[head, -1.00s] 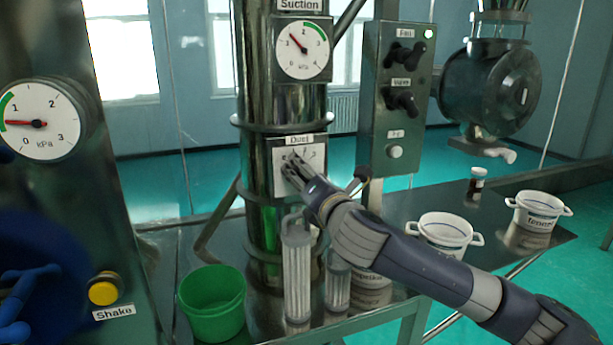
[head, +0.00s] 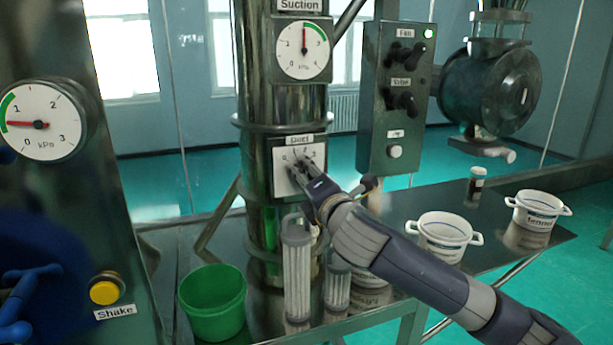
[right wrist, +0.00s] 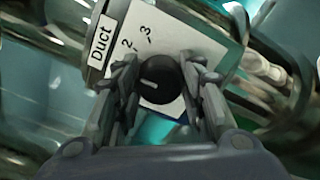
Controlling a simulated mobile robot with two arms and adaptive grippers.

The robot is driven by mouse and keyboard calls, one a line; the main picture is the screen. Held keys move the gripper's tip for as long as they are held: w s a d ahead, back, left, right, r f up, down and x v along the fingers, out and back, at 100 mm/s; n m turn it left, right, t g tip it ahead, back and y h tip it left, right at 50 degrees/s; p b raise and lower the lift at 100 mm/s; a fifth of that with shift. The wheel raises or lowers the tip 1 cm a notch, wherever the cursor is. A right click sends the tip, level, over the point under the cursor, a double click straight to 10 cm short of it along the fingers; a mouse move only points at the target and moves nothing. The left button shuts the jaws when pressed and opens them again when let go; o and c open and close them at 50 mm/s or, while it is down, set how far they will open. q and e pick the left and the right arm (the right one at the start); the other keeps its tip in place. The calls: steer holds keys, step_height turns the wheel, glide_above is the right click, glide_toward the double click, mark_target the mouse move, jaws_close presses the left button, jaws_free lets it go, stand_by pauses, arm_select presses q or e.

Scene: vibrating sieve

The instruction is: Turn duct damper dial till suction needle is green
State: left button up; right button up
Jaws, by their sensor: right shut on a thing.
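The suction gauge (head: 303,50) is round and white with a green arc at its upper right. Its needle points almost straight up, close to the start of the green. The duct plate (head: 312,156) is below it on the metal column. My right gripper (head: 299,172) is at this plate and covers much of the dial in the head view. In the right wrist view the black duct dial (right wrist: 160,84) sits between the fingers of my right gripper (right wrist: 166,72), which are shut on it. Its white pointer mark faces left in that view. My left gripper is out of view.
A control box (head: 393,95) with black knobs is right of the column. Clear ribbed cylinders (head: 297,270) stand below my right arm. A green bucket (head: 212,303) is at lower left, and white tubs (head: 537,211) stand on the metal table. Another kPa gauge (head: 42,120) is at left.

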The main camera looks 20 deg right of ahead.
steer(key=shift+m, duration=1.3)
steer(key=o, duration=1)
steer(key=shift+d, duration=0.1)
steer(key=shift+o, duration=0.2)
steer(key=s, duration=1.2)
steer(key=shift+d, duration=0.2)
